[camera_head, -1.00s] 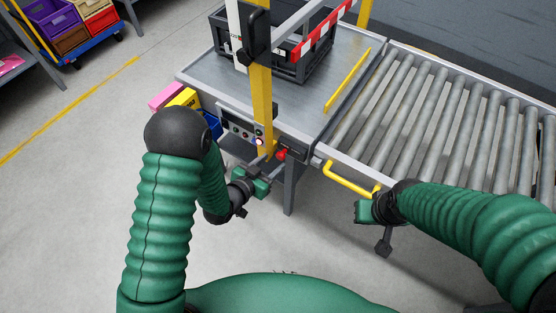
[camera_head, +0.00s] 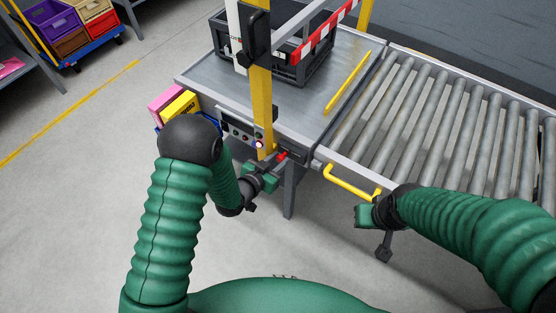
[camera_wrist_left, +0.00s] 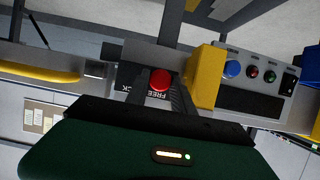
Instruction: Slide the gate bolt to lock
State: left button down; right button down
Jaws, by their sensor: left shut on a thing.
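The gate bolt's red knob (camera_head: 283,155) sits on the front edge of the grey table, just right of the yellow post (camera_head: 262,100). My left gripper (camera_head: 277,162) is at the knob. In the left wrist view the red knob (camera_wrist_left: 160,80) lies between the two dark fingertips (camera_wrist_left: 163,92), which are shut on it. A label behind the fingers shows "FREE" and "CK"; its middle is hidden. My right gripper (camera_head: 362,215) is apart from the bolt, below a yellow handle; its fingers are too small to read.
A control panel (camera_wrist_left: 262,72) with buttons is beside the post. The roller conveyor (camera_head: 440,120) and yellow handle (camera_head: 350,182) are to the right. Open floor lies left.

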pick_arm(q)
jog(key=shift+s+d, duration=0.35)
jog(key=shift+d, duration=0.3)
jog(key=shift+s+d, duration=0.4)
jog(key=shift+d, duration=0.3)
jog(key=shift+s+d, duration=0.35)
jog(key=shift+d, duration=0.3)
jog(key=c, duration=1.2)
grip_release()
jog(key=shift+o, duration=0.4)
jog(key=p+v, duration=0.8)
jog(key=v, duration=0.8)
jog(key=shift+s+p, duration=0.35)
jog(key=shift+s, duration=0.05)
